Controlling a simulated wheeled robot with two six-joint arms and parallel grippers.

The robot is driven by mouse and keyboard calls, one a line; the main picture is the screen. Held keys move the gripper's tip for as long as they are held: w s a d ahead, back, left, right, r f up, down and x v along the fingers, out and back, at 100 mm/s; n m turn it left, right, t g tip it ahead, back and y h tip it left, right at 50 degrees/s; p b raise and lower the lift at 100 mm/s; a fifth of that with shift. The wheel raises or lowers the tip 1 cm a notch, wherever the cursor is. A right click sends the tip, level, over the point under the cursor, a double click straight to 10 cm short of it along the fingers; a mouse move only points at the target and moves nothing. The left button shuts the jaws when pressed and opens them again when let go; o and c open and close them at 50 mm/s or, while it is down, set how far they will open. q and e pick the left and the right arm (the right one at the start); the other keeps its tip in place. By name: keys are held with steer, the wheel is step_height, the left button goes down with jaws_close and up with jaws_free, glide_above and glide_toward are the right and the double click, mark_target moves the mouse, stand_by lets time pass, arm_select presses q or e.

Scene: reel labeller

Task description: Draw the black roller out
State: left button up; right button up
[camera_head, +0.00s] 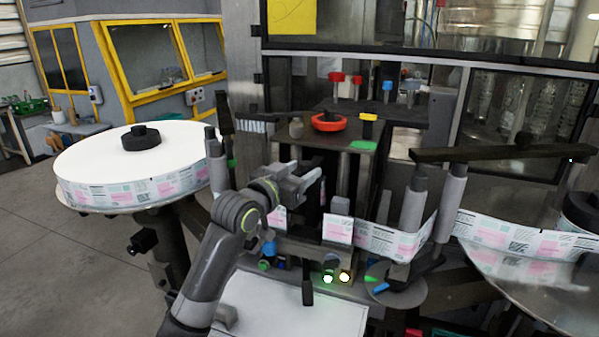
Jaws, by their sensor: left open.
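The labeller (345,160) stands in the middle of the camera_head view. My left arm comes up from the bottom left, and my left gripper (305,178) is open at the front of the machine, in front of its dark inner column. A dark upright part beside the gripper's fingers (313,205) may be the black roller; the gripper and arm partly hide this area, so I cannot tell for sure. I see nothing held between the fingers. My right gripper is not in view.
A large label reel (100,165) lies on the left. The label web (395,240) runs past grey rollers (413,205) toward the right reel (520,255). A red handwheel (329,122) sits on top. A white plate (280,305) lies below, beside a round disc (400,292).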

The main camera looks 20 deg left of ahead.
arm_select(q)
steer(key=shift+a, duration=0.1)
steer(key=shift+s, duration=0.3)
steer(key=b+v, duration=0.3)
steer(key=v, duration=1.3)
steer(key=shift+s+b, duration=0.35)
steer(key=shift+b, duration=0.05)
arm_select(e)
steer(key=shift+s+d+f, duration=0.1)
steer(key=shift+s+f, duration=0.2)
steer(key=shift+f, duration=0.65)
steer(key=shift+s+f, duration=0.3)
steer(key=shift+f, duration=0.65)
arm_select(q)
steer(key=shift+a, duration=0.2)
